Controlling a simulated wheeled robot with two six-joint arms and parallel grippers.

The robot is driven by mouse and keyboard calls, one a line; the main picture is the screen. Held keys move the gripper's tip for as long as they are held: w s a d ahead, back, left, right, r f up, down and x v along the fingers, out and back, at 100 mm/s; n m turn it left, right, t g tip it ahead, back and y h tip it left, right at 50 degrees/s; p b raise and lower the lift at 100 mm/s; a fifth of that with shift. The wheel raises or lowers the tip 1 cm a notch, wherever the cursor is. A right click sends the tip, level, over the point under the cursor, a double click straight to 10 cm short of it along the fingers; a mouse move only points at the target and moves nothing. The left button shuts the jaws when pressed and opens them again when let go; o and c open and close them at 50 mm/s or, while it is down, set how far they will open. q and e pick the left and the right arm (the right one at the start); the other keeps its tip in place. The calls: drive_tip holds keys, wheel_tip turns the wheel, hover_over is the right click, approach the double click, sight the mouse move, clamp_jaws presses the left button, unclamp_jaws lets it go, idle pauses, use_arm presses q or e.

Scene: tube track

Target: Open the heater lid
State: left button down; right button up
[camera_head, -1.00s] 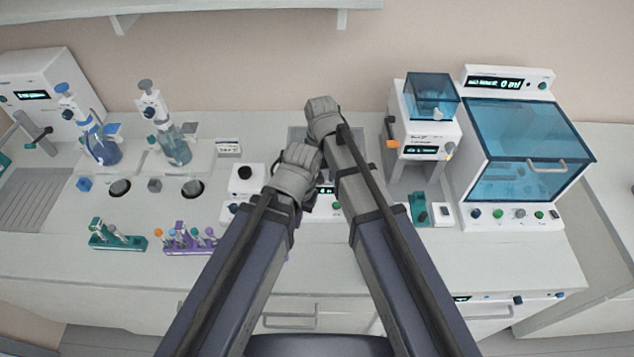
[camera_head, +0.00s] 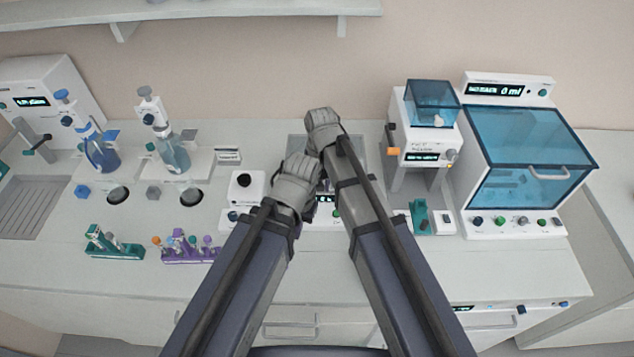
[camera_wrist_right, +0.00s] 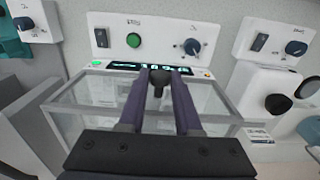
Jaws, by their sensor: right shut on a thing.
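The heater stands at the middle of the bench, mostly hidden by my arms in the head view. A strip of its top (camera_head: 297,142) shows beside my arms. In the right wrist view its clear, grey-framed lid (camera_wrist_right: 85,88) lies under my right gripper (camera_wrist_right: 158,82), whose two fingers are shut on a dark knob (camera_wrist_right: 158,76) at the lid. The lid looks down over the box; a small lift cannot be told. My left wrist (camera_head: 297,180) is beside the right one, its fingers hidden.
The heater's panel (camera_wrist_right: 150,40) has a green button and a dial. To the right stand a small blue-topped device (camera_head: 430,105) and a large blue-lidded machine (camera_head: 525,150). Flasks (camera_head: 172,152) and tube racks (camera_head: 188,252) stand left.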

drive_tip(key=shift+w+r+p, duration=0.35)
drive_tip(key=shift+r+p, duration=0.55)
drive_tip(key=shift+w+r+p, duration=0.35)
drive_tip(key=shift+r+p, duration=0.55)
drive_tip(key=w+r+p, duration=0.1)
drive_tip(key=r+p, duration=0.2)
drive_tip(key=shift+w, duration=0.4)
drive_tip(key=shift+r, duration=0.15)
drive_tip(key=shift+w+r+p, duration=1.15)
drive_tip(key=shift+p, duration=0.15)
drive_tip(key=shift+w+r, duration=0.15)
drive_tip(key=shift+w, duration=0.1)
drive_tip(key=shift+r, duration=0.1)
